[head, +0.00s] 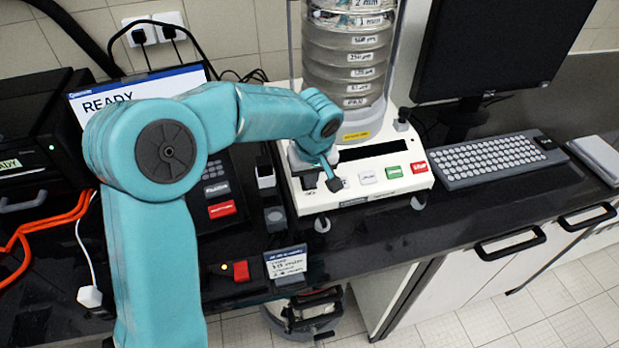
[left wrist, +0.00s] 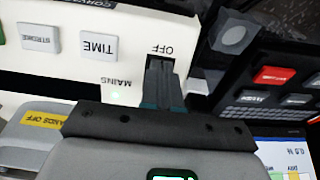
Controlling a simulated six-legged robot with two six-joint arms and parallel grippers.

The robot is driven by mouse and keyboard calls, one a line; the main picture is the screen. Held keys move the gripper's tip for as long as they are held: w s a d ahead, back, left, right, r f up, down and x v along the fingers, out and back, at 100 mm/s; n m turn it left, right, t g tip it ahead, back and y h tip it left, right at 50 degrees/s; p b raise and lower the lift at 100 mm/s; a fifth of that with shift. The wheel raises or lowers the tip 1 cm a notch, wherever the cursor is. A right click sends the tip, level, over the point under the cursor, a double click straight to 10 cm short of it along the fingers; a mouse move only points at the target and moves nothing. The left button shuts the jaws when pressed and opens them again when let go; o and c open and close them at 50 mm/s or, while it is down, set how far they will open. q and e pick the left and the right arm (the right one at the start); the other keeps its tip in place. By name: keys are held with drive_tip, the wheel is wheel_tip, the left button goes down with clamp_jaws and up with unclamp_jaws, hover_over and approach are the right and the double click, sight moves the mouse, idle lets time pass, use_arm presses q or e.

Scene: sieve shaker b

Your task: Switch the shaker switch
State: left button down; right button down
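The shaker (head: 362,165) is a cream-white machine with a tall stack of clear sieves. Its front panel carries white, green and red buttons. The dark mains switch (left wrist: 159,66) shows in the left wrist view between the labels OFF and MAINS. A small green light glows beside MAINS. My left gripper (head: 332,182) is over the left end of the panel, pointing down. In the left wrist view its dark fingers (left wrist: 166,92) are close together, right at the switch and partly covering it. I cannot tell whether they touch it. My right gripper is not in view.
A keyboard (head: 492,158) and a black monitor (head: 500,45) stand to the right of the shaker. A READY screen (head: 105,92) and a black device with a red button (head: 222,209) are on the left. A small label stand (head: 286,264) is near the counter's front edge.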

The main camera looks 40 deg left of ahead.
use_arm(q)
drive_tip(key=shift+w+a+r+p, duration=0.1)
drive_tip(key=shift+w+a+p, duration=0.1)
drive_tip(key=shift+a+p, duration=0.2)
drive_tip(key=shift+w+a, duration=0.15)
drive_tip(key=shift+a, duration=0.05)
drive_tip(key=shift+r, duration=0.15)
